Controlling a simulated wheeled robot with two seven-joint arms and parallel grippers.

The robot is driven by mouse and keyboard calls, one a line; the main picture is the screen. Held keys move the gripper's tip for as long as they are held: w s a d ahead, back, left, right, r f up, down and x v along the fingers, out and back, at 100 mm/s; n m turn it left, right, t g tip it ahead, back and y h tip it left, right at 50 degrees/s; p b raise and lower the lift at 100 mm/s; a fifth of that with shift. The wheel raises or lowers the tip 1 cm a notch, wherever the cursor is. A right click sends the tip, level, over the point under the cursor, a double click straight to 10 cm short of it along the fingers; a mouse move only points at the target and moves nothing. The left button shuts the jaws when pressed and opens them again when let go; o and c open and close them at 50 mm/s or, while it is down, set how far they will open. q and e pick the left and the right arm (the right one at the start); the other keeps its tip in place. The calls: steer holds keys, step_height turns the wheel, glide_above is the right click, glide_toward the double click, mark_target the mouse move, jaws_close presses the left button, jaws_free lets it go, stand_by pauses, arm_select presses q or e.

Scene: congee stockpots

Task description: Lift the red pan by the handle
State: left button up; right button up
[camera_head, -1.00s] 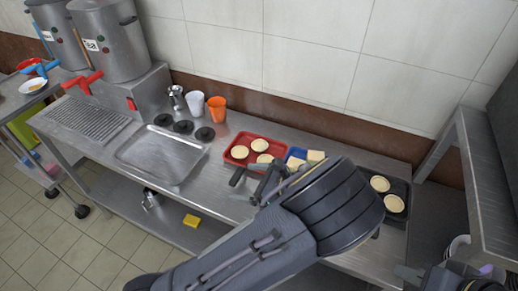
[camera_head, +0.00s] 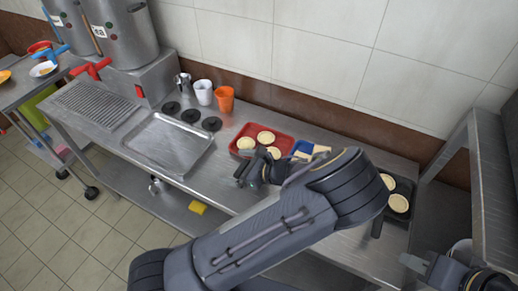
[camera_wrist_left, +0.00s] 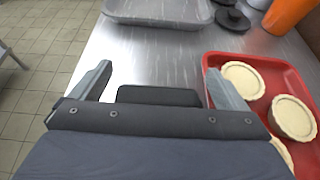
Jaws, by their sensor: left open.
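The red pan (camera_head: 287,142) sits on the steel counter with several pale round pastries in it. It also shows at the right of the left wrist view (camera_wrist_left: 212,62). Its dark handle (camera_wrist_left: 158,96) points away from the pan's near side and lies between the fingers of my left gripper (camera_wrist_left: 158,85). My left gripper (camera_head: 246,172) is open, with a finger on each side of the handle. The right finger is close to the pan's edge; I cannot tell whether it touches. My right gripper (camera_head: 412,263) is at the lower right, partly cut off; its jaws are unclear.
A blue pan (camera_head: 303,148) stands right of the red one, partly behind my arm. A dark pan (camera_head: 403,186) with pastries is farther right. An orange cup (camera_head: 225,100), a white cup (camera_head: 204,93) and a steel tray (camera_head: 170,143) are on the left. A shelf (camera_head: 492,160) borders the right.

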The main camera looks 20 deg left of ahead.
arm_select(q)
steer(key=c, duration=1.4)
steer(key=shift+r, duration=0.1)
